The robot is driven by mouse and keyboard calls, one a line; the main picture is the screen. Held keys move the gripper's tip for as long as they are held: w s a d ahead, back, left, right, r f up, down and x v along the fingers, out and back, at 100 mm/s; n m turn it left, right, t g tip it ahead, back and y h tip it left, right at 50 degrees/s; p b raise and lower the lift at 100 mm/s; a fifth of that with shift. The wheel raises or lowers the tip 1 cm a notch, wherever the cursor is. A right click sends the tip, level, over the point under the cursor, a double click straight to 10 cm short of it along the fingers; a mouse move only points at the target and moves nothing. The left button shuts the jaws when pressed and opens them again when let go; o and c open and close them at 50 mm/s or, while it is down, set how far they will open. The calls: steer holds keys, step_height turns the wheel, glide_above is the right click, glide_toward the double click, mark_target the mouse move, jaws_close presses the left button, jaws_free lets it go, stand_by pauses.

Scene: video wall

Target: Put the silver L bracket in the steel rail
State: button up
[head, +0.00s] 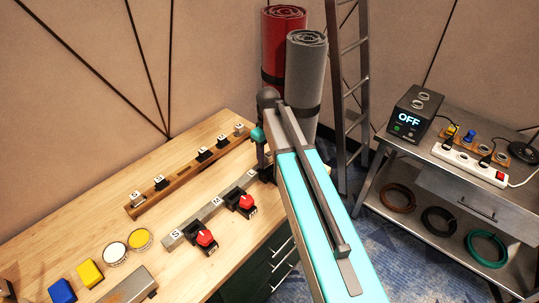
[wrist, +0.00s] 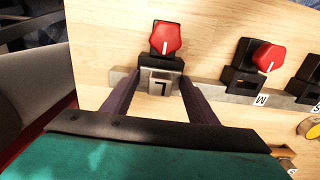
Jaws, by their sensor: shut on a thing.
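In the wrist view my gripper (wrist: 157,90) is shut on the silver L bracket (wrist: 158,83), a small grey piece marked L between the two fingers. The piece is in line with the end of the steel rail (wrist: 213,92); I cannot tell whether it is fully seated. A black clamp with a red knob (wrist: 165,40) stands just beyond it. In the head view the steel rail (head: 209,208) lies on the bench with S and M marks showing. My gripper (head: 264,170) is at its far end, mostly hidden by my arm, and the bracket is hidden there.
More red-knob clamps (head: 205,238) stand along the steel rail. A wooden rail (head: 185,175) with several marked pieces lies behind it. Yellow (head: 90,273) and blue (head: 62,291) blocks and two round dishes (head: 140,239) sit at the left. A metal cart (head: 455,180) stands at right.

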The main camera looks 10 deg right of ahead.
steer(key=shift+f+b, duration=0.4)
steer(key=shift+f, duration=0.7)
stand_by(0.7)
steer(key=o, duration=1.8)
steer(key=shift+r+p, duration=2.2)
steer(key=shift+r, duration=1.35)
steer(key=shift+s+f, duration=0.1)
